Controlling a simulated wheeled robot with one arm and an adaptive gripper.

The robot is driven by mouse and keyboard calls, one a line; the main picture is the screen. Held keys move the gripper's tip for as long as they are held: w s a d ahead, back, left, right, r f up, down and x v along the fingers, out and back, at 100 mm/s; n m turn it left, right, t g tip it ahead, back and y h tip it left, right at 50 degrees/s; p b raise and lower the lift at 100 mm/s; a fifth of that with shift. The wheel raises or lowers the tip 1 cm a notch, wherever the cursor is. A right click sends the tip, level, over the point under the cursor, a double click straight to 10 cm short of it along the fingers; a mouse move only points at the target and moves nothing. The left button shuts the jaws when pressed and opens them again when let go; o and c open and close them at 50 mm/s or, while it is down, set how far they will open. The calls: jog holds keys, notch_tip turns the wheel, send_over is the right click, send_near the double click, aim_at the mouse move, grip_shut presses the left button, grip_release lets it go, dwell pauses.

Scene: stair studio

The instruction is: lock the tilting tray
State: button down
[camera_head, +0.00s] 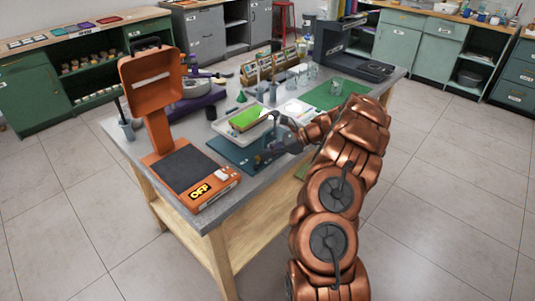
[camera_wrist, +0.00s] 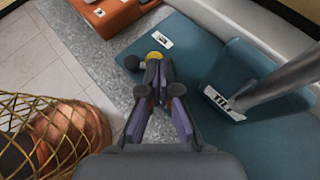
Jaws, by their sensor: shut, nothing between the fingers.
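A teal board (camera_head: 232,150), likely the base of the tilting tray, lies on the grey workbench near its front edge. A pale shallow tray with a green surface (camera_head: 248,119) sits just behind it. In the wrist view the teal base (camera_wrist: 190,50) carries a white label beginning "TI" (camera_wrist: 222,103) beside a grey post (camera_wrist: 275,82). A dark round knob (camera_wrist: 132,62) and a yellow disc (camera_wrist: 153,56) show at its edge, just beyond my fingertips. My gripper (camera_head: 263,157) is shut and empty, low over the board; its fingers (camera_wrist: 155,72) partly cover the disc. I cannot tell whether they touch.
An orange device with an "OFF" display (camera_head: 201,189) stands left of the board, its hooded head (camera_head: 152,78) raised. A green mat (camera_head: 335,94), jars and a dark machine (camera_head: 350,55) occupy the far right bench. The floor around the bench is clear.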

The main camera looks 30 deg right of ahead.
jog(key=shift+w+a+p, duration=0.3)
jog(key=shift+w, duration=0.4)
dwell(0.7)
jog(key=shift+s, duration=0.15)
dwell(0.4)
jog(key=shift+s+a, duration=0.25)
jog(key=shift+s, duration=0.4)
jog(key=shift+d, duration=0.1)
jog(key=shift+d+r, duration=0.1)
jog(key=shift+d, duration=0.2)
jog(key=d+r, duration=0.1)
jog(key=d, duration=0.1)
jog(key=s+d+r, duration=0.1)
jog(key=d, duration=0.2)
jog(key=s+d+r, duration=0.1)
jog(key=d, duration=0.2)
jog(key=shift+w+v, duration=0.2)
jog(key=shift+v, duration=0.9)
jog(key=shift+w+v, duration=0.2)
jog(key=shift+v, duration=0.85)
jog(key=shift+d+r, duration=0.15)
